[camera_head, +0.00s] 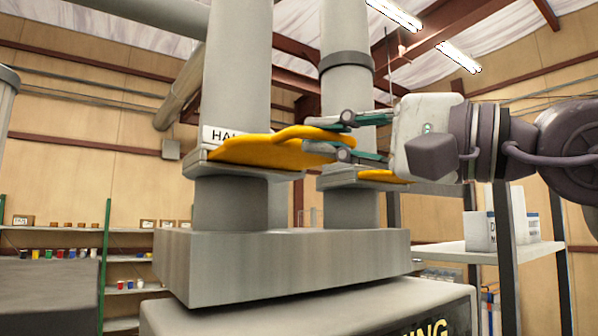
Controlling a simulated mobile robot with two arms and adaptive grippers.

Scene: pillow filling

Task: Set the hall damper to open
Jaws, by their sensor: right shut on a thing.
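The hall damper (262,151) is a flat yellow slide plate in a grey frame on the left vertical duct. Part of the yellow plate sticks out to the right of the duct. My right gripper (322,144) comes in from the right and is shut on the plate's handle end, with fingers above and below it. My left gripper is not in view.
A second yellow damper plate (382,176) shows on the duct behind, partly hidden by my right gripper. Both ducts rise from a grey metal box (270,262). Shelves (500,248) with boxes stand at the right, and shelves with small coloured items at the left.

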